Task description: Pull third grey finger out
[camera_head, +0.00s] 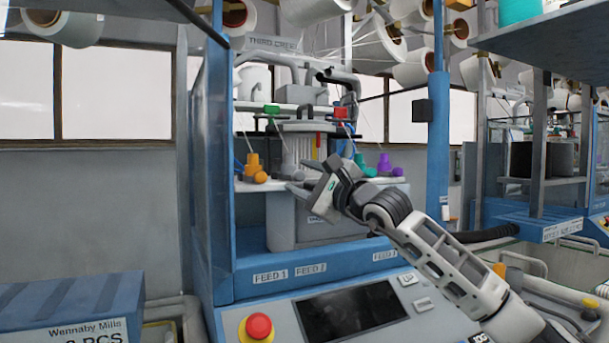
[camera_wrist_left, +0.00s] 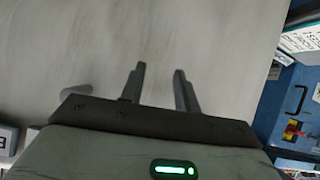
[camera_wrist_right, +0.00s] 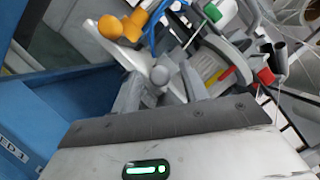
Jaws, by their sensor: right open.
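The knitting machine carries coloured fingers on a white ledge. A grey finger with a round knob (camera_wrist_right: 160,76) shows in the right wrist view between the tips of my right gripper (camera_wrist_right: 162,88). In the head view my right gripper (camera_head: 304,180) is at the ledge, open, partly covering that spot. I cannot tell whether the jaws touch the grey knob. An orange finger (camera_head: 254,166) is to the left; a teal finger (camera_head: 364,165) and a purple finger (camera_head: 384,165) are to the right. My left gripper (camera_wrist_left: 160,88) is open and empty over a plain grey surface.
Blue posts (camera_head: 438,130) frame the machine. Below the ledge is a control panel with a dark screen (camera_head: 350,311) and a red button (camera_head: 259,326). Red and green tabs and thin yarns hang above the ledge. A blue box (camera_head: 70,305) stands at the lower left.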

